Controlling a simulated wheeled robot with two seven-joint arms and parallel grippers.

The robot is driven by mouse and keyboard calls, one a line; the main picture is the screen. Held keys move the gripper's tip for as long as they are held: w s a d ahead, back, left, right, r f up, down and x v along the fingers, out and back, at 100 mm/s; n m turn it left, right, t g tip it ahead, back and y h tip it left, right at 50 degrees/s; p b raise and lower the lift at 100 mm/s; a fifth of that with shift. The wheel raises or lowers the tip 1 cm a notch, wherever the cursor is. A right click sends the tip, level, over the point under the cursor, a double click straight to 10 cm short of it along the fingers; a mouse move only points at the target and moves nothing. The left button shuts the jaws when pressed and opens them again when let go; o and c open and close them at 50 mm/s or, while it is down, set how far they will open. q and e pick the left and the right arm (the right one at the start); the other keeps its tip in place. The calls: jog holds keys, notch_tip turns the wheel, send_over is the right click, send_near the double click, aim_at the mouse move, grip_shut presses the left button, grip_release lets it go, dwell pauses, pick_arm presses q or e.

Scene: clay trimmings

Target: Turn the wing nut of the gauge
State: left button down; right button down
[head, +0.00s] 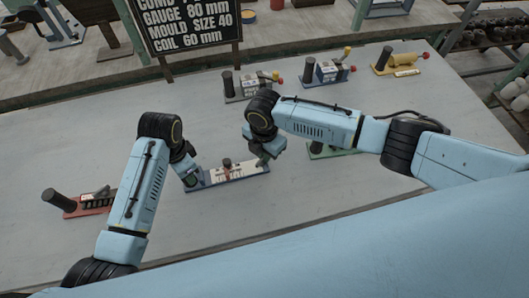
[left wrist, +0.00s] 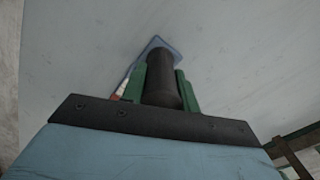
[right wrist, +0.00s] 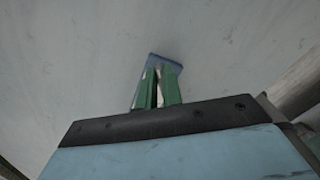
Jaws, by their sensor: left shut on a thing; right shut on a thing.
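The gauge is a long blue base (head: 236,179) with a pale scale and a small dark and reddish piece midway, lying on the grey table. My left gripper (head: 190,181) is at its left end, shut on a thick black post (left wrist: 162,82) that stands between the green fingers in the left wrist view. My right gripper (head: 262,161) is at the right end of the gauge. In the right wrist view its green fingers (right wrist: 159,88) are close together over the blue base, on a thin part mostly hidden by them, taken to be the wing nut.
A red-based device (head: 75,208) stands at left; a green-based one (head: 318,150) is partly behind my right arm. Several similar devices, one with a yellow body (head: 400,62), stand at the back. A black sign (head: 190,25) reads "GAUGE 80 mm". The table front is clear.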

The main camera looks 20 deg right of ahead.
dwell(0.5)
jog(key=c, duration=1.5)
grip_release()
jog(key=shift+c, duration=0.2)
jog(key=shift+r, duration=0.1)
notch_tip(320, 180, up, 12)
pick_arm(q)
jog(key=c, duration=1)
grip_release()
jog(key=shift+r, duration=0.15)
